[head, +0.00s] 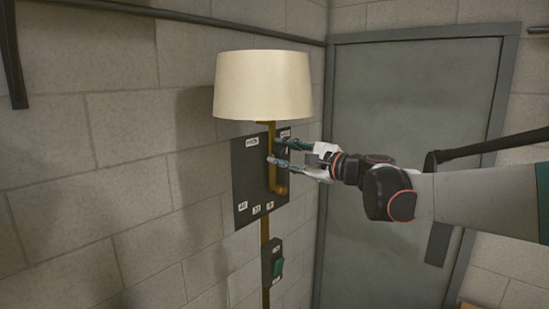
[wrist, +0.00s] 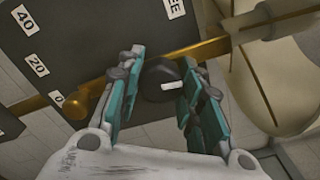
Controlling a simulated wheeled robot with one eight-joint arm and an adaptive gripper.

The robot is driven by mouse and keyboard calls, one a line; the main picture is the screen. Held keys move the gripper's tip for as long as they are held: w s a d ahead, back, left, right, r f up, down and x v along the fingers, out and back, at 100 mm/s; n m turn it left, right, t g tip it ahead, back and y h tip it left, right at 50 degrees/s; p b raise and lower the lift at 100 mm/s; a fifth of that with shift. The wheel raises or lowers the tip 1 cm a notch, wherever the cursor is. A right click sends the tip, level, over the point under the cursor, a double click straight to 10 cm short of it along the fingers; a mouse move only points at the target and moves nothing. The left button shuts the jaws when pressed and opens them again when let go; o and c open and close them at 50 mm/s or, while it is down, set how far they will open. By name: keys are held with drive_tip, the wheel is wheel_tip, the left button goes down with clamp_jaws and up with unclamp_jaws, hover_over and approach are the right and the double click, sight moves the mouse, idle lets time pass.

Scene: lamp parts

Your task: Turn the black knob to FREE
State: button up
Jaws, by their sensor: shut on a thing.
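The black knob (wrist: 155,72) sits on the dark wall panel (wrist: 90,35), close to the brass arm (wrist: 165,58). Its white mark (wrist: 172,86) lies on the lower right of its face in the wrist view. My gripper (wrist: 160,75) is shut on the knob, one teal finger on each side. A white label reading FREE (wrist: 175,6) is at the top of the wrist view, partly cut off. In the head view my gripper (head: 273,152) is at the panel (head: 243,185), and I cannot make out the knob there.
The cream lampshade (head: 262,85) is above my gripper. Labels 40, 20 and 0 (wrist: 57,99) run along the panel's edge. A small switch box (head: 273,262) is below the panel. A grey door (head: 415,110) stands to the right.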

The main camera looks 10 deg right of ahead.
drive_tip(key=n+b, duration=0.1)
drive_tip(key=n, duration=0.6)
drive_tip(key=shift+f, duration=0.1)
drive_tip(key=n, duration=0.6)
drive_tip(key=shift+b, duration=0.4)
drive_tip(key=shift+s+n, duration=0.1)
drive_tip(key=shift+n, duration=0.3)
drive_tip(key=o, duration=1.1)
drive_tip(key=shift+c, duration=0.2)
